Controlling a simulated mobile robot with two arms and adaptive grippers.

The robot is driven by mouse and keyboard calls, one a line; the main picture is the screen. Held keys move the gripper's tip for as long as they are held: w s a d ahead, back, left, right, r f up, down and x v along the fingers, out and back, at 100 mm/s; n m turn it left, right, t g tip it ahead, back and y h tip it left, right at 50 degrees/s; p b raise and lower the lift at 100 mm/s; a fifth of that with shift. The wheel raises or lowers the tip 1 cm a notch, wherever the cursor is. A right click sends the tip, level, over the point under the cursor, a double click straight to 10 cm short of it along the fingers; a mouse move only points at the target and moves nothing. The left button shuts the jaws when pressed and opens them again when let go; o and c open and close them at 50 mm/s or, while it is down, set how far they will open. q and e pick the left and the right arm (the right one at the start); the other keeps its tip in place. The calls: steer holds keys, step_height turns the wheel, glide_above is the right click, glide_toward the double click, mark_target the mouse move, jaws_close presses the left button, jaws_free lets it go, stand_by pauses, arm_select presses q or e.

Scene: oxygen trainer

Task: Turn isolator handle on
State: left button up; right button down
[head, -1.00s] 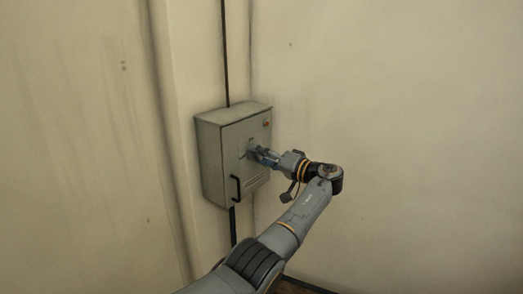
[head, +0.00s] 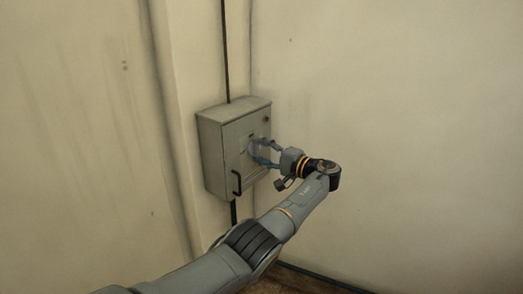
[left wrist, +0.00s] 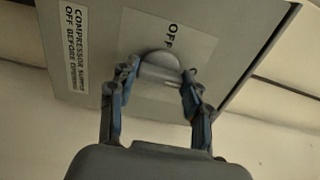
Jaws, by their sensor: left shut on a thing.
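The isolator handle (left wrist: 160,72) is a grey rounded knob on the front of a grey wall cabinet (head: 215,155). In the left wrist view it sits between the two blue-grey fingers of my left gripper (left wrist: 160,75), which is shut on it. In the head view my left gripper (head: 261,151) reaches the cabinet front from the right, one finger above the other. The fingers partly hide the handle there, and its exact angle is hard to tell. My right gripper is not in view.
A black pull handle (head: 236,183) is low on the cabinet's front, left of my gripper. A small red spot (head: 267,119) is at its upper right. Dark conduit (head: 225,50) runs up the wall. The wall to the right is bare.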

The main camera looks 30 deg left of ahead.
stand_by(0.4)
arm_select(q)
steer(key=o, duration=1.2)
steer(key=shift+c, duration=0.2)
steer(key=shift+d, duration=0.15)
steer(key=d, duration=1.1)
steer(key=shift+s+d, duration=0.35)
steer(key=shift+s, duration=0.1)
